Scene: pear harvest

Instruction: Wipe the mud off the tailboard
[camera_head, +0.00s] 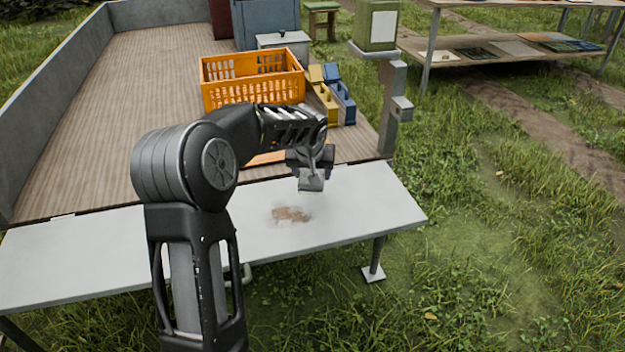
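The tailboard (130,250) is a pale grey panel across the rear of the wooden trailer bed. A brown, smeared patch of mud (291,215) lies on it, right of its middle. My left gripper (312,172) is above the tailboard's far edge, a little beyond and right of the mud. It points down and appears shut on a small grey cloth (312,182), which hangs below the fingers. The fingers are small and partly hidden by the wrist. I cannot tell whether the cloth touches the board. My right gripper is not in view.
An orange crate (252,82) stands on the trailer bed (130,110) behind my arm. A grey post (393,105) with a green box (376,25) rises at the bed's right corner. The tailboard's left part is clear.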

